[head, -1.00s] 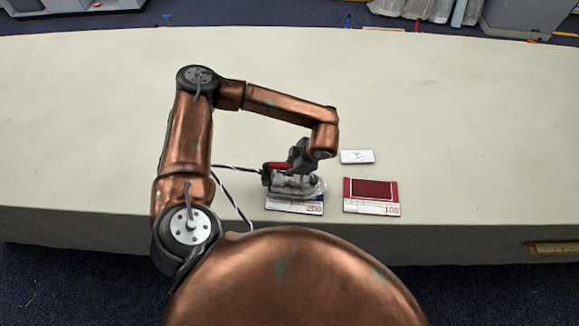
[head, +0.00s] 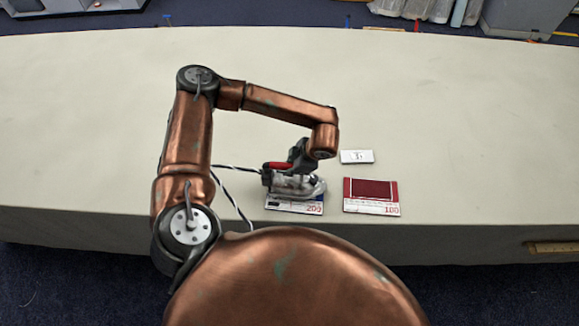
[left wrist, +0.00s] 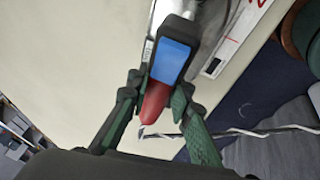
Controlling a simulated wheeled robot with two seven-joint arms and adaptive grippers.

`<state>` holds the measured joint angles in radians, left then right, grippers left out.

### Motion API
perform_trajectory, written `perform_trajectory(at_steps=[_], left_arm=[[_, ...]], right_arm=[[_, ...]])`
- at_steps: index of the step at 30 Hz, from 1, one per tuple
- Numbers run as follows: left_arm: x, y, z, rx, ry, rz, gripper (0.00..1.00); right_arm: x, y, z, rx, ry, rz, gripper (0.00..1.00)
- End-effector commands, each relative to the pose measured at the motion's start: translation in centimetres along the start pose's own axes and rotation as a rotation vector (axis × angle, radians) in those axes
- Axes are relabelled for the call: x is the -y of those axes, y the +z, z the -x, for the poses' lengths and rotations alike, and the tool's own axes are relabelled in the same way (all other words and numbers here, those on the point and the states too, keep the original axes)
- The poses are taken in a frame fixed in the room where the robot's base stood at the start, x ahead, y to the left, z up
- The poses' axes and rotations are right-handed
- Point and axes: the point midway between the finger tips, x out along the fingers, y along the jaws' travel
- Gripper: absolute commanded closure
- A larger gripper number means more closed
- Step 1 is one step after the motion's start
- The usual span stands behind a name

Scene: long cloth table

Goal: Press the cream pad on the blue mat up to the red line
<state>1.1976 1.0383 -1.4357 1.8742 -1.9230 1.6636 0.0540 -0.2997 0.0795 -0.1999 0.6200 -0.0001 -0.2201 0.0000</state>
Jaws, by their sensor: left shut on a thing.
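My left gripper (head: 300,163) is shut on a tool with a red handle (head: 278,166). In the left wrist view the handle (left wrist: 155,103) lies between the fingers, with a dark-framed blue face (left wrist: 174,55) above it. A pale grey, metallic-looking part (head: 294,187) of the tool is low over the mat marked 200 (head: 296,208), covering most of it. Only the mat's printed front strip shows clearly. My right gripper is in no view.
A red mat marked 100 (head: 371,195) lies to the right, uncovered. A small white display card (head: 357,156) with a dark figure lies behind it. The cloth table (head: 460,130) is clear further right and back. Its front edge is close to both mats.

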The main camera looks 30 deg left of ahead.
Motion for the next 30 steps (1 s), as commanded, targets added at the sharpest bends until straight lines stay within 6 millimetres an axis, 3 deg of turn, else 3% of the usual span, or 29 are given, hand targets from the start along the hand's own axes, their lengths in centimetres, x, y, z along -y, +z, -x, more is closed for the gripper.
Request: perform_trajectory(at_steps=[14,30], left_arm=[[0.1,-0.1,0.1,0.000,-0.003,-0.002,1.00],[-0.9,-1.6,3.9,0.001,0.001,0.001,1.00]], right_arm=[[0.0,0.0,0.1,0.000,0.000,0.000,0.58],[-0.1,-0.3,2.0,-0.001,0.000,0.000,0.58]])
